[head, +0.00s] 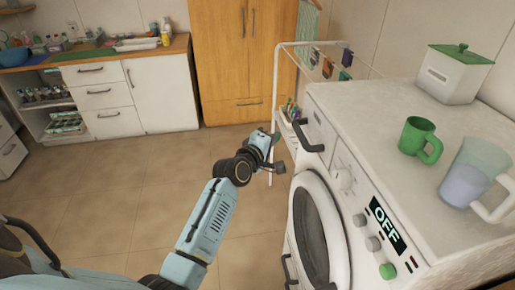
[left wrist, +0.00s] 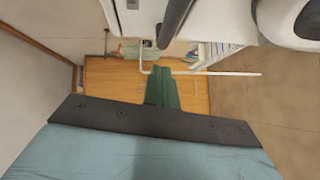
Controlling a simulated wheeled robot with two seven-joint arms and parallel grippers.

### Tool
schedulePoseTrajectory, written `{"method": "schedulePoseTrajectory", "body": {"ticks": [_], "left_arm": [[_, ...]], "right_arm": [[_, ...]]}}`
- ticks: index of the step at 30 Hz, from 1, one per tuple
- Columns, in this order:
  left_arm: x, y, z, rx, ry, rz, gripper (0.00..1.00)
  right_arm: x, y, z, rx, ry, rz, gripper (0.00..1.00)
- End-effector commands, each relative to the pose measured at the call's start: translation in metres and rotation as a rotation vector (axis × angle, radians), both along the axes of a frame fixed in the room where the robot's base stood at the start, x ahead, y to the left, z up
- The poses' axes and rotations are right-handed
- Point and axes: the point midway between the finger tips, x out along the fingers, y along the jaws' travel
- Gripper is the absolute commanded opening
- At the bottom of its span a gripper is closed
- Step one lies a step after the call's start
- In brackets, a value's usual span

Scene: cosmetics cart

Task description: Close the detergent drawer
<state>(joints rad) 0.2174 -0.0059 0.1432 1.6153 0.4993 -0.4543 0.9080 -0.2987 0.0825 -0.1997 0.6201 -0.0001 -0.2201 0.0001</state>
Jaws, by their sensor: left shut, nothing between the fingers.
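The white washing machine (head: 385,175) stands at the right in the head view. Its detergent drawer (head: 318,124) is at the upper left of the front, with a dark bar handle (head: 308,137). I cannot tell how far the drawer stands out. My left gripper (head: 279,167) is beside the drawer, just left of the handle and apart from it, partly hidden by its own wrist. In the left wrist view its fingers (left wrist: 162,88) are shut and empty, and the dark handle (left wrist: 176,20) shows above them. My right gripper is not in view.
A green mug (head: 420,138), a clear jug (head: 474,172) and a white box with a green lid (head: 452,75) stand on the machine. A white drying rack (head: 277,85) is behind it. The tiled floor (head: 120,195) to the left is clear.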

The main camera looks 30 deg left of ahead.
Motion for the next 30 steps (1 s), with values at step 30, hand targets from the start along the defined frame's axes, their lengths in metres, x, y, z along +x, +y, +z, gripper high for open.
{"method": "schedulePoseTrajectory", "body": {"ticks": [30], "left_arm": [[-0.087, -0.003, -0.084, 0.121, 0.138, -0.029, 0.00]], "right_arm": [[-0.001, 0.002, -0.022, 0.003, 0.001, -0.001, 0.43]]}}
